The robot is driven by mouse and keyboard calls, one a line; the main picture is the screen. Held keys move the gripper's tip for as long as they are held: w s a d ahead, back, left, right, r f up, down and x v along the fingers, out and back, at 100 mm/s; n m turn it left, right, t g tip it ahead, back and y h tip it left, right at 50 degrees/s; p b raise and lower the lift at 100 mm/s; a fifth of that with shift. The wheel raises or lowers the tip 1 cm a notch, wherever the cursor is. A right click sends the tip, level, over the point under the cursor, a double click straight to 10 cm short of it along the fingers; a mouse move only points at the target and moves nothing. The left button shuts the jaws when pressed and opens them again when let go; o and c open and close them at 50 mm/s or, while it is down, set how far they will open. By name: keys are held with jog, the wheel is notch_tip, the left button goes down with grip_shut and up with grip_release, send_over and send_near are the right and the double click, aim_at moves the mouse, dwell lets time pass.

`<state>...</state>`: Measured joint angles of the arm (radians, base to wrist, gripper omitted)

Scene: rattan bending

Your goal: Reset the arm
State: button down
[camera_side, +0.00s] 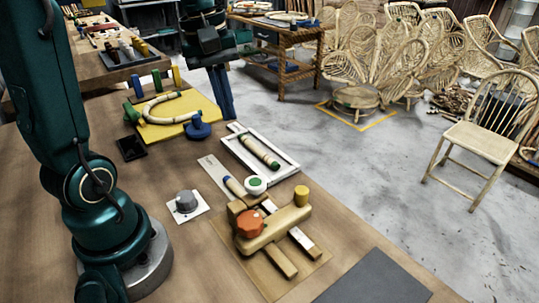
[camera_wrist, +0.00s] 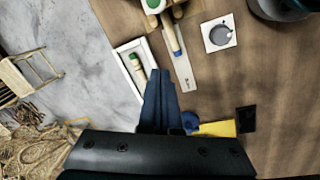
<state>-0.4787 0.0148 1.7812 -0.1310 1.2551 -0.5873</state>
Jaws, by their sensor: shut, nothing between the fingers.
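My gripper (camera_side: 226,112) hangs over the workbench at the back, with its blue fingers pointing down, together and empty. In the wrist view the closed fingers (camera_wrist: 162,72) reach up from the dark gripper body. They overlap the picture near the end of a white tray (camera_side: 291,172) that holds a short rattan piece (camera_side: 259,150) with green bands. Beside the fingers in the side view is a yellow board (camera_side: 208,105) bearing a curved rattan piece (camera_side: 153,103) and a blue knob (camera_side: 198,127). My gripper's exact height above these cannot be told.
A wooden jig (camera_side: 282,225) with an orange knob (camera_side: 249,222) stands at the front, by a green-topped button (camera_side: 256,184). A grey dial (camera_side: 187,201) and a black pad (camera_side: 131,148) lie on the bench. Bare wood is free around the dial. Rattan chairs (camera_side: 478,137) stand beyond.

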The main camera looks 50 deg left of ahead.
jog(key=s+d+f+m+t, duration=0.1)
jog(key=s+d+m+t, duration=0.3)
jog(key=s+d+m, duration=0.4)
jog(key=d+m, duration=0.1)
jog(key=m, duration=0.3)
jog(key=shift+s+d+f+m+y, duration=0.15)
jog(key=shift+s+f+m+y, duration=0.15)
jog(key=shift+s+f+y, duration=0.1)
